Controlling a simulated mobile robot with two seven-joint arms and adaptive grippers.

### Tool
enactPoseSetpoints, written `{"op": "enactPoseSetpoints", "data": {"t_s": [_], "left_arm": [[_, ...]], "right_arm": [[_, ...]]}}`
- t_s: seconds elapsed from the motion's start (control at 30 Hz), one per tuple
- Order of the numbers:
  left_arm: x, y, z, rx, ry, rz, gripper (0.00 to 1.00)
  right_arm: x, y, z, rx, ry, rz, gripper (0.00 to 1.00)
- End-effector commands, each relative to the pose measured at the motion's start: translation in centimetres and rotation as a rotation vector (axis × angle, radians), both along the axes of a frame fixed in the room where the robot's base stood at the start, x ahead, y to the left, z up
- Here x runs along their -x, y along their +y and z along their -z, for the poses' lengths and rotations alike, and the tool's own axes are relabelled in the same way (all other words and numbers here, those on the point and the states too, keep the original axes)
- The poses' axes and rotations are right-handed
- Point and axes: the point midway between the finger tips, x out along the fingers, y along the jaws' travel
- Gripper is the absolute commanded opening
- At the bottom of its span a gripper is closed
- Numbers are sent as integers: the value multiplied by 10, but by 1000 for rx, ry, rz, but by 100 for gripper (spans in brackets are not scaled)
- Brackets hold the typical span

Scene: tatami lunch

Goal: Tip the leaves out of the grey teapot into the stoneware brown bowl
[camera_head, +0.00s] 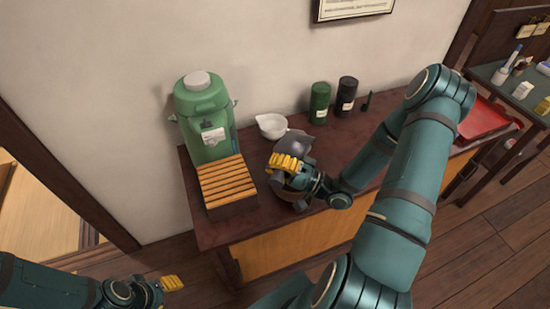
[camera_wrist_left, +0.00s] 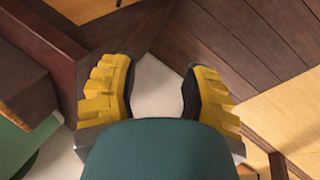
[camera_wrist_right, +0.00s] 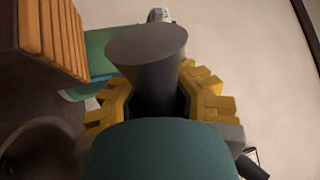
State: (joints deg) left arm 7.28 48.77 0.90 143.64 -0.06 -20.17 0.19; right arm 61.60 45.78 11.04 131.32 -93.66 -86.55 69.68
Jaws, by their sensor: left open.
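The grey teapot (camera_head: 292,146) is above the dark sideboard in the head view, partly hidden by my right gripper (camera_head: 285,163). That gripper is shut on the teapot's thick grey handle (camera_wrist_right: 150,55), which stands between the yellow fingers in the right wrist view. The teapot looks tilted; its opening and any leaves are hidden. A dark round bowl (camera_wrist_right: 38,152), seemingly the stoneware brown bowl, shows at the lower left of the right wrist view. In the head view it is mostly hidden beneath the right gripper. My left gripper (camera_head: 172,283) is open and empty, low in front of the sideboard.
A green dispenser (camera_head: 205,115) with a slatted wooden rack (camera_head: 228,182) stands left on the sideboard (camera_head: 215,230). A white spouted bowl (camera_head: 271,126) sits behind the teapot. A green canister (camera_head: 319,102) and a black canister (camera_head: 347,95) stand near the wall. A red tray (camera_head: 485,118) lies right.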

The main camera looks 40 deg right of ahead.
Motion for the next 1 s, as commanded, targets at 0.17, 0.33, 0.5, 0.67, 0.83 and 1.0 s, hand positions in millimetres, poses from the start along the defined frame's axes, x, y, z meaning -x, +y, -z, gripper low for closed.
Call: {"op": "enactPoseSetpoints", "data": {"t_s": [0.17,0.33,0.5,0.67,0.83,1.0], "left_arm": [[4,0,-25,1,9,1,47],[0,0,-42,0,1,-5,47],[-6,1,-60,-3,-12,-15,47],[-12,2,-76,-6,-25,-26,47],[-17,3,-91,-9,-37,-35,47],[-19,4,-102,-8,-42,-39,47]], "right_arm": [[-7,3,-1,60,144,-1,0],[-14,6,4,120,295,-2,0],[-19,9,8,183,447,-2,0],[-23,10,10,245,603,-3,0],[-27,12,12,318,778,-2,0],[-29,13,15,387,951,-1,0]]}}
